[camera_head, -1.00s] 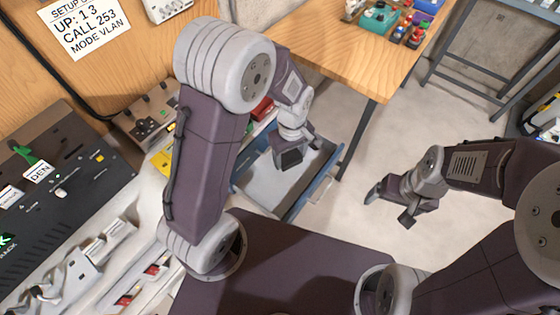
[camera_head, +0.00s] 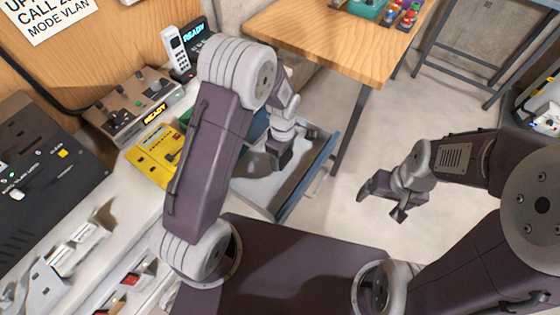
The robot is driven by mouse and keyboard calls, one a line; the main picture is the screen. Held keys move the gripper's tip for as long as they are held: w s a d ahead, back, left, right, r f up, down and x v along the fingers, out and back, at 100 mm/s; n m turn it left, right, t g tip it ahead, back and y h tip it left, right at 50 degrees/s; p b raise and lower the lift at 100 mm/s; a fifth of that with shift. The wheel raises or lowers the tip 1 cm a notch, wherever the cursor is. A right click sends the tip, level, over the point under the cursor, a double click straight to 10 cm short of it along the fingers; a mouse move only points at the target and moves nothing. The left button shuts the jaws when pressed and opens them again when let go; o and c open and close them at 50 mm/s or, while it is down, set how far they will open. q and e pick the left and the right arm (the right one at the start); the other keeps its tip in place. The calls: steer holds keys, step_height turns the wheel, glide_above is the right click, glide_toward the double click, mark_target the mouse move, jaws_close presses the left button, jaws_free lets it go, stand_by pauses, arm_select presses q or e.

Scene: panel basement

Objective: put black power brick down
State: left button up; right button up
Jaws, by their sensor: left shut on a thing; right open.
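My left gripper (camera_head: 279,150) points down over a grey, blue-rimmed open tray (camera_head: 325,158) in the head view. It is shut on a small dark thing that looks like the black power brick (camera_head: 278,147). Brick and dark fingers are hard to tell apart. I cannot tell whether the brick touches the tray floor. My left arm hides the tray's left part. My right gripper (camera_head: 381,197) is open and empty over the pale floor, right of the tray.
A wooden table (camera_head: 335,45) stands behind the tray, with small coloured items at its far edge. On the left bench are a yellow device (camera_head: 155,155), a brown control box (camera_head: 132,105), a white handset (camera_head: 176,48) and a black panel (camera_head: 45,150).

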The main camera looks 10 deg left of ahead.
mark_target(281, 162)
arm_select(q)
steer(key=shift+w+a+f, duration=0.25)
steer(key=shift+a, duration=0.15)
step_height(281, 162, down, 4)
steer(key=shift+r, duration=0.2)
steer(key=shift+f, duration=0.25)
steer(key=shift+d+f+b, duration=0.1)
steer(key=shift+f+b, duration=0.05)
steer(key=shift+b, duration=0.2)
steer(key=o, duration=1.5)
